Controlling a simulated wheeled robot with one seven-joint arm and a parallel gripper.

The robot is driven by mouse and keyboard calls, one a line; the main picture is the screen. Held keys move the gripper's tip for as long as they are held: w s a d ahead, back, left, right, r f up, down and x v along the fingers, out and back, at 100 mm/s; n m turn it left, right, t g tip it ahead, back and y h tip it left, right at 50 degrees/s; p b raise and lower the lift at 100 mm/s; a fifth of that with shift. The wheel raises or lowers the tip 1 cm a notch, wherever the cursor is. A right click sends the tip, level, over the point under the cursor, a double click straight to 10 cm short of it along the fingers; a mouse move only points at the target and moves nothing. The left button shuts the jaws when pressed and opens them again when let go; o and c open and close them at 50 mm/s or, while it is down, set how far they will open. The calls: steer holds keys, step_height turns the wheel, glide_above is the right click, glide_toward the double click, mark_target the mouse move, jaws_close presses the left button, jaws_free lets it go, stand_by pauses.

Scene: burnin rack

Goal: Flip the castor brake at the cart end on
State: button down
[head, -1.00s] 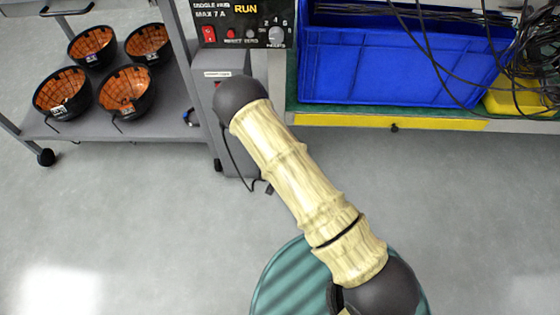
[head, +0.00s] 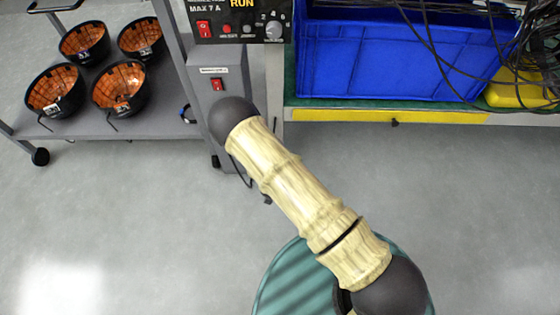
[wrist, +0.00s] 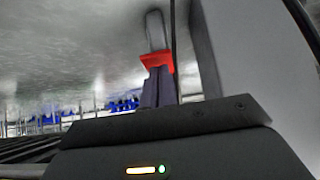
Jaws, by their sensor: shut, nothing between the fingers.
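The cart (head: 100,125) stands at the left in the head view, a grey shelf on castors. One dark castor (head: 40,157) shows at its left end, and another dark castor (head: 216,161) shows low at its right end, beside my arm. No brake lever can be made out on either. My gripper is hidden behind my arm in the head view. In the wrist view my gripper (wrist: 158,82) has its grey fingers close together and empty. A red piece (wrist: 156,62) shows at their tips, with a grey rounded bar beyond; I cannot tell whether they touch.
A grey cabinet (head: 215,105) with a red switch stands behind my forearm, under a black control panel (head: 240,22). Several black and orange bowls (head: 120,85) sit on the cart. A bench with a blue bin (head: 395,60) and cables is at the right. The floor (head: 130,220) in front is clear.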

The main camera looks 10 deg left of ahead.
steer(key=shift+s+f+p, duration=0.15)
steer(key=shift+f+p, duration=0.15)
steer(key=shift+f, duration=0.35)
steer(key=p+v, duration=0.8)
steer(key=v, duration=0.5)
steer(key=shift+p, duration=0.35)
